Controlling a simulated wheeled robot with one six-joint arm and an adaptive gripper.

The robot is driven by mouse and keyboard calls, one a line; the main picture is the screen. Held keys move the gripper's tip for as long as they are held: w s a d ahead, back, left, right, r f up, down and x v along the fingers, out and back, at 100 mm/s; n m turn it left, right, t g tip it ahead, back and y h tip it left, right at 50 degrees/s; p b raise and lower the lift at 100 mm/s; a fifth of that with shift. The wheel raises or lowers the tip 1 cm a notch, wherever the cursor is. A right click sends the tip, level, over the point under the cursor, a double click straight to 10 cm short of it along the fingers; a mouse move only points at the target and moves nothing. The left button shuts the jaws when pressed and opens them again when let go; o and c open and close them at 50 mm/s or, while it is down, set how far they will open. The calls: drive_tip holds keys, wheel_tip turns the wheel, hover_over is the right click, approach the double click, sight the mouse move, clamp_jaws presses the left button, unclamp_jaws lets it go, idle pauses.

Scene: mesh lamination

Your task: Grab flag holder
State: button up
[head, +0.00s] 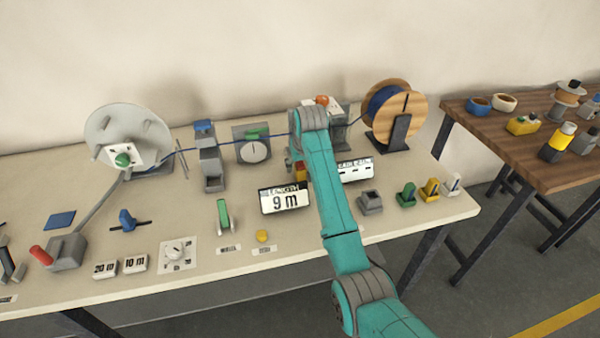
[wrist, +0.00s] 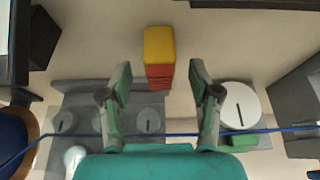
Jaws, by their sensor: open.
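A small block, yellow on top with red layered sides, which I take to be the flag holder (wrist: 158,48), stands upright in the wrist view. In the head view the flag holder (head: 300,172) shows only in part beside my teal arm. My gripper (wrist: 160,75) is open and empty in the wrist view. Its two green-grey fingers point at the block, one to each side. The red lower part lies between the tips in the picture, with gaps on both sides. I cannot tell the remaining depth.
A blue cable (wrist: 165,134) runs across behind the fingers, from the wooden spool (head: 406,116) past a round dial (head: 254,151). A 9 m display (head: 285,200) stands close in front of the block. A grey plate with several round discs (wrist: 80,112) lies under the gripper.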

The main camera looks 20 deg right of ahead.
drive_tip(key=shift+w+f, duration=0.2)
drive_tip(key=shift+f, duration=0.3)
clamp_jaws()
drive_tip(key=shift+r, duration=0.1)
